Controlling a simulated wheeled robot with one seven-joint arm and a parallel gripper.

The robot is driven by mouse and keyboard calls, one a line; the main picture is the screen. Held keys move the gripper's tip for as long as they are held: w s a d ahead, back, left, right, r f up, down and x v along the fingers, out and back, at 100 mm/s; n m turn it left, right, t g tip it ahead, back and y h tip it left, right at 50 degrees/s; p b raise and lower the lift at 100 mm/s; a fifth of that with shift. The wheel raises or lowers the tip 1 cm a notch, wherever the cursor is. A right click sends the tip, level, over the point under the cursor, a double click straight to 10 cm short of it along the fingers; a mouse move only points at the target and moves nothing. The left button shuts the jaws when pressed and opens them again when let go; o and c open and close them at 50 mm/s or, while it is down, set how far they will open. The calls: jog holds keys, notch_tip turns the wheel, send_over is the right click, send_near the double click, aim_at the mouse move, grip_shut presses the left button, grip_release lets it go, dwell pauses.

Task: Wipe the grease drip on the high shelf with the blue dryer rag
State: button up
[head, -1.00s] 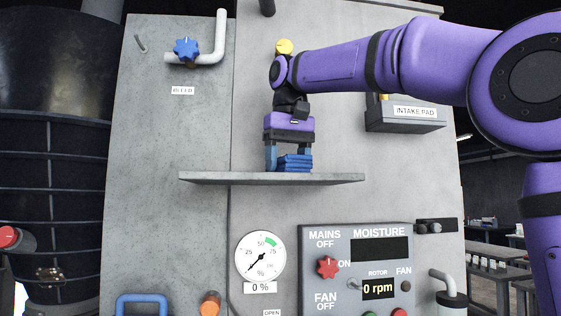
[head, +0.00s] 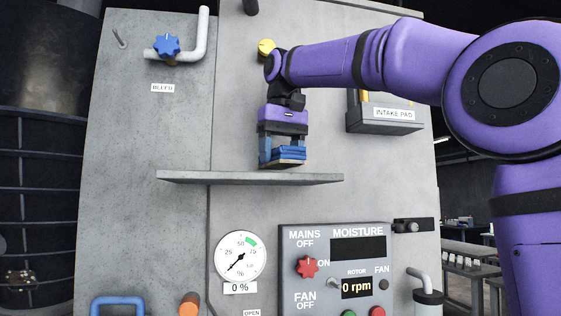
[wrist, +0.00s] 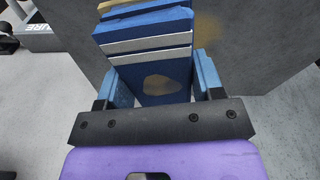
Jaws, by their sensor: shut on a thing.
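My gripper (head: 283,153) is shut on the folded blue rag (head: 289,152), with one finger on either side of it. They are over the right half of the high grey shelf (head: 215,177); whether the rag touches it is unclear. In the wrist view my gripper (wrist: 163,85) holds the layered rag (wrist: 150,28), which has pale bands and a tan patch on its near face. A faint brownish smear, likely the grease drip (wrist: 208,25), shows on the grey surface just right of the rag, partly hidden by it.
A blue bleed valve (head: 166,45) is upper left. The control panel (head: 310,240) and gauge (head: 240,257) are below. The shelf's left half is clear.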

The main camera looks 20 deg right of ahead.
jog(key=shift+r, duration=2.05)
